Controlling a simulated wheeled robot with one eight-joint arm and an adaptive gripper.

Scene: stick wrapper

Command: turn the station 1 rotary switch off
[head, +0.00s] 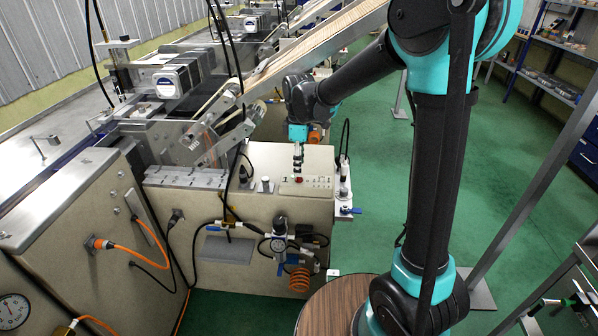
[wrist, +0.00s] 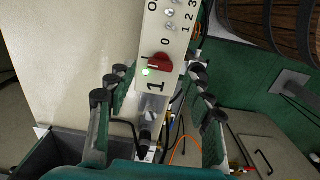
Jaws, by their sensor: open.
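The red rotary switch (wrist: 158,62) sits on a pale panel strip in the wrist view, beside a lit green lamp (wrist: 146,72) and a printed "1". The switch also shows as a small red spot in the head view (head: 298,180) on top of the beige machine cabinet. My gripper (wrist: 154,86) is open and empty, with its dark fingers spread to the left and right of the panel strip. The switch lies between and a little beyond the fingertips, apparently untouched. In the head view my gripper (head: 298,154) hangs just above the panel; its fingers are small there.
Several toggle switches (wrist: 169,12) stand on the same panel above the red switch. A silver-capped part (wrist: 152,115) lies below it. Stick-wrapping machinery (head: 175,80) stands left of the panel, and a sloping chute (head: 310,45) rises behind.

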